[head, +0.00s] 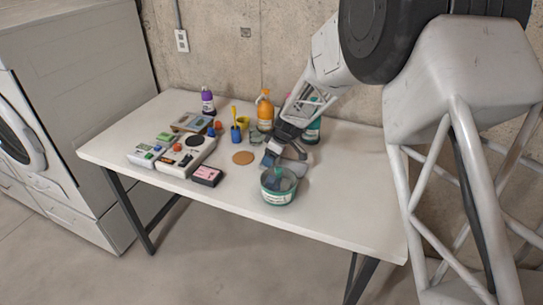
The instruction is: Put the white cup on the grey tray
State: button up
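My gripper (287,144) points down over the right half of the white table, behind the green tub. It is small and partly hidden by its own links, so I cannot tell whether its fingers are open or shut. A small pale and blue-grey thing (271,156) shows just below the fingers; I cannot tell whether it is the white cup or whether it is held. No other white cup is clear. A flat greyish tray-like thing (187,121) lies at the back left with small things on it; I cannot be sure that it is the grey tray.
A green tub (278,197) stands near the table's front edge. A tan disc (243,158) lies left of my gripper. An orange bottle (265,110), a purple bottle (208,101) and a yellow-and-blue item (236,130) stand behind. Boxes and devices crowd the left; the front right tabletop (350,205) is clear.

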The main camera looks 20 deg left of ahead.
jog(key=v, duration=1.1)
jog(key=shift+d+r, duration=0.2)
jog(key=shift+r, duration=0.15)
dwell(0.5)
jog(key=s+d+r+m+t+h, duration=0.1)
jog(key=s+d+r+m, duration=0.3)
jog(key=d, duration=0.5)
jog(key=s+d+r+m, duration=0.2)
jog(key=s+d+r, duration=0.45)
jog(key=d, duration=0.35)
jog(key=s+d+r+m+t+h, duration=0.1)
jog(key=s+d+r+m, duration=0.2)
jog(key=s+d+r, duration=0.45)
jog(key=s+d+f+m+h, duration=0.1)
jog(key=s+d+m, duration=0.3)
jog(key=s+d, duration=0.5)
jog(key=s+d+f+m+h, duration=0.1)
jog(key=s+d+f+m, duration=0.1)
jog(key=s+d+m, duration=0.3)
jog(key=s+d, duration=0.4)
jog(key=s, duration=0.5)
jog(key=shift+d+f+t+h, duration=0.3)
